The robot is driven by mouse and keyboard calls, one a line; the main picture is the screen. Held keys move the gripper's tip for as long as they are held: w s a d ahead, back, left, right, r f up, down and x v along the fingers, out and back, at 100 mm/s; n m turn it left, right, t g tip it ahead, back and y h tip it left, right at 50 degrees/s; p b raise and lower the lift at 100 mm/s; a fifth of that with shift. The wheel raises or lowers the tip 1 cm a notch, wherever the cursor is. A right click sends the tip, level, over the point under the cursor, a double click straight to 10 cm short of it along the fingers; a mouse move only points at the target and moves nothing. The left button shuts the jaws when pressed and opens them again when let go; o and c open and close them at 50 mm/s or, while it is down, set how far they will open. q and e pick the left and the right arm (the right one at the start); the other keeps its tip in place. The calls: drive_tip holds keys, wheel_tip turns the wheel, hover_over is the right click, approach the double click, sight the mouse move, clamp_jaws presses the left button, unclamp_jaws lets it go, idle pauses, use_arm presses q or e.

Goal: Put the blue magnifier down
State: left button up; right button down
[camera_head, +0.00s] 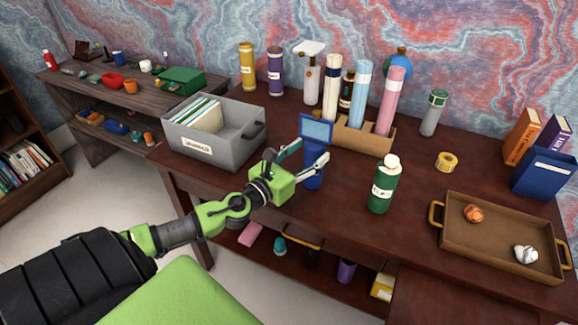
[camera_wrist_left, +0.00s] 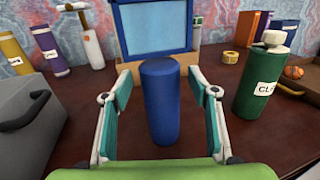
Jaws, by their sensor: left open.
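The blue magnifier has a square, pale lens in a blue frame (camera_head: 317,129) and a thick blue handle (camera_wrist_left: 161,108). It is near the desk's front edge, in front of the brown holder. My left gripper (camera_head: 312,152) is open, with one finger on each side of the handle. In the left wrist view, gaps show between the handle and both fingers. The lens frame lies beyond the fingertips. The handle's contact with the desk is hard to make out. My right gripper is not in view.
A grey file box (camera_head: 213,136) stands left of my gripper. A green bottle (camera_head: 382,187) stands to the right, with a brown tray (camera_head: 485,253) beyond it. The brown holder (camera_head: 365,137) with rolled tubes is behind. Bare desk lies between magnifier and bottle.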

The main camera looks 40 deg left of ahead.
use_arm(q)
drive_tip(key=s+b, duration=0.2)
drive_tip(key=s, duration=0.7)
drive_tip(key=shift+s, duration=0.2)
drive_tip(key=shift+a, duration=0.1)
idle(0.3)
